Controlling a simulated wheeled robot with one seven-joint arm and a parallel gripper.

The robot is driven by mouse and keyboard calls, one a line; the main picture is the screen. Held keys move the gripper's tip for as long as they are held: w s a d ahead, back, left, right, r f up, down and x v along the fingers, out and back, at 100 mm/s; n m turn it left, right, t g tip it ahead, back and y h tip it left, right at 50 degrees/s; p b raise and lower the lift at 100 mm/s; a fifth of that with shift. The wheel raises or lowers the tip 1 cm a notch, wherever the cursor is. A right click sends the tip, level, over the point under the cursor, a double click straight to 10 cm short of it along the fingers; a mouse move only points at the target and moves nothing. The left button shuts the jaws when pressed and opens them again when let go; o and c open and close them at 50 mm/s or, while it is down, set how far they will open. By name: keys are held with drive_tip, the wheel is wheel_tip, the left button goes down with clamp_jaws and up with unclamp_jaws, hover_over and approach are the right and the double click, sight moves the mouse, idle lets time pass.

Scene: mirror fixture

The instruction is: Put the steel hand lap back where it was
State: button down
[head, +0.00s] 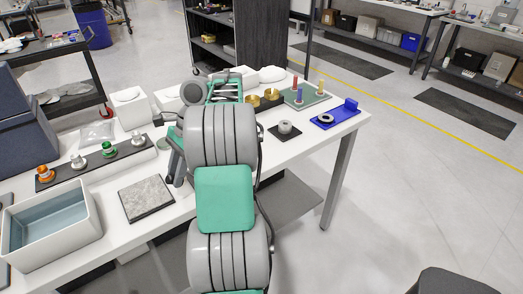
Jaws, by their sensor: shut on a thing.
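My gripper (178,172) shows only in part, low beside my arm's wrist and over the middle of the white table (208,180). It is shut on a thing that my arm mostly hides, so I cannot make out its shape. A small round steel piece (285,128) stands on a black square pad right of my arm. A dark rack (95,166) on the left carries an orange-topped piece (43,172), a green-topped piece (108,149) and steel-topped pieces (138,138). I cannot tell which steel piece, if any of these, is the hand lap.
A grey stone plate (146,198) and a white-walled bin (55,247) lie left of my gripper. A blue fixture with a ring (335,116), a green peg board (305,98) and brass cups (262,99) are at the right. Bare tabletop lies around the black pad.

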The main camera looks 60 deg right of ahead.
drive_tip(key=d+m+t, duration=0.1)
drive_tip(key=s+d+m+t, duration=0.1)
drive_tip(key=d+m+t, duration=0.1)
drive_tip(key=m, duration=0.1)
drive_tip(key=shift+s+r+y, duration=0.35)
drive_tip(key=shift+y, duration=0.05)
drive_tip(key=s+d+r+m+t+h+b, duration=0.1)
drive_tip(key=s+d+r+m+t+h, duration=0.25)
drive_tip(key=s+d+m+h, duration=0.4)
drive_tip(key=s+d+r+m+t+h+b, duration=0.25)
drive_tip(key=s+d+m+t+h, duration=0.3)
drive_tip(key=s+m, duration=0.3)
hover_over(264, 152)
wheel_tip(264, 152, down, 9)
drive_tip(key=shift+s+r, duration=0.1)
drive_tip(key=shift+r, duration=0.1)
drive_tip(key=shift+d+f, duration=0.15)
drive_tip(key=shift+f, duration=0.15)
wheel_tip(264, 152, down, 3)
drive_tip(key=shift+d+f, duration=0.1)
drive_tip(key=c, duration=1.2)
unclamp_jaws()
